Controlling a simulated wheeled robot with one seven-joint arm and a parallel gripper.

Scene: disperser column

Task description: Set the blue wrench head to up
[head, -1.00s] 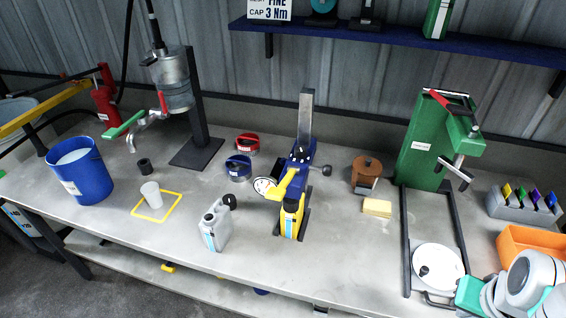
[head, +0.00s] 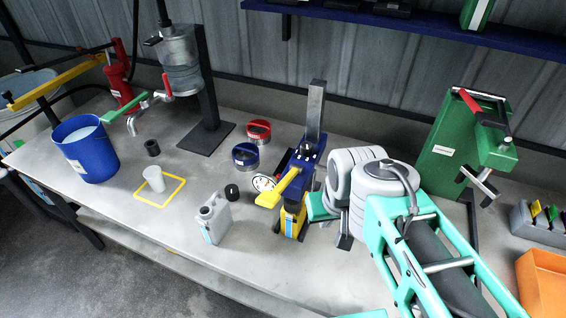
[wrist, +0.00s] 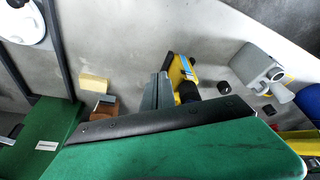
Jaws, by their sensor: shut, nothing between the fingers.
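The blue wrench head (head: 305,158) sits on an upright grey post (head: 315,112) near the middle of the bench. A yellow lever (head: 285,187) slants down to the left from it, beside a round white dial (head: 264,183). A yellow and black bottle (head: 291,220) stands below; its yellow side also shows in the wrist view (wrist: 181,70). My gripper's grey fingers (wrist: 157,90) are shut and empty, close beside the bottle in the wrist view. In the head view my gripper's teal body is just right of the stand, and its fingertips are not clear.
A green press (head: 465,140) and an orange bin (head: 541,282) are on the right. My arm covers the bench right of the wrench.

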